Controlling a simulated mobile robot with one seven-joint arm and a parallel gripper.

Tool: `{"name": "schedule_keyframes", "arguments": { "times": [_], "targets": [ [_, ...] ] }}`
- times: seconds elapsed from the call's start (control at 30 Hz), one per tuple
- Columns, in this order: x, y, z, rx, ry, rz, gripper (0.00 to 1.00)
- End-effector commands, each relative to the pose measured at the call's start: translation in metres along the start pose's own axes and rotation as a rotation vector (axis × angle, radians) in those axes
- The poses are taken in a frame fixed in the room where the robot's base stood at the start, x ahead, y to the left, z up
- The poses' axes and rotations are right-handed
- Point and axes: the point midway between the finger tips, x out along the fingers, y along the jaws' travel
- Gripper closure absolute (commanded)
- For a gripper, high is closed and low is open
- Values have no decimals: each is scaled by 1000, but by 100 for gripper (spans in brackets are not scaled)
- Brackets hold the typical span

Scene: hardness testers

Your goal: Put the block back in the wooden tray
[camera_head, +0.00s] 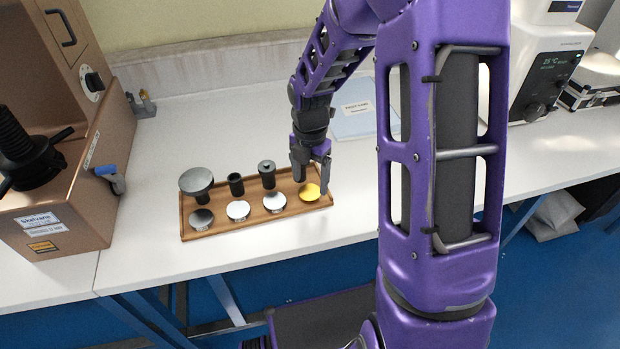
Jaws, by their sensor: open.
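The wooden tray (256,227) lies on the white bench. A gold-yellow round block (311,194) is at the tray's right end, in the front row. My gripper (312,181) points down over the tray's right end, open, with its fingers either side of and above the yellow block. I cannot tell whether a finger touches it. Round blocks in the same front row are a dark grey one (201,219), a silver one (238,210) and another silver one (274,202).
The tray's back row holds a wide grey disc (196,180), a black cylinder (236,184) and a dark stepped piece (267,174). A brown tester (65,185) stands at left, a white tester (542,72) at right. A blue-edged sheet (360,108) lies behind. The bench in front is clear.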

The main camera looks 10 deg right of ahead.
Motion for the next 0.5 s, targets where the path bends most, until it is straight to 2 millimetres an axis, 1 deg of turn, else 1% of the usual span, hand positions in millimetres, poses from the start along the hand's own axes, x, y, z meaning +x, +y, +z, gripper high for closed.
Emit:
{"name": "schedule_keyframes", "arguments": {
  "times": [0.03,0.1,0.4,0.5],
  "targets": [
    [-17,0,0,0,-1,2,19],
    [-29,1,0,0,-2,3,19],
    [-77,1,1,0,-3,4,19],
    [-86,1,0,0,-2,3,19]
  ]
}}
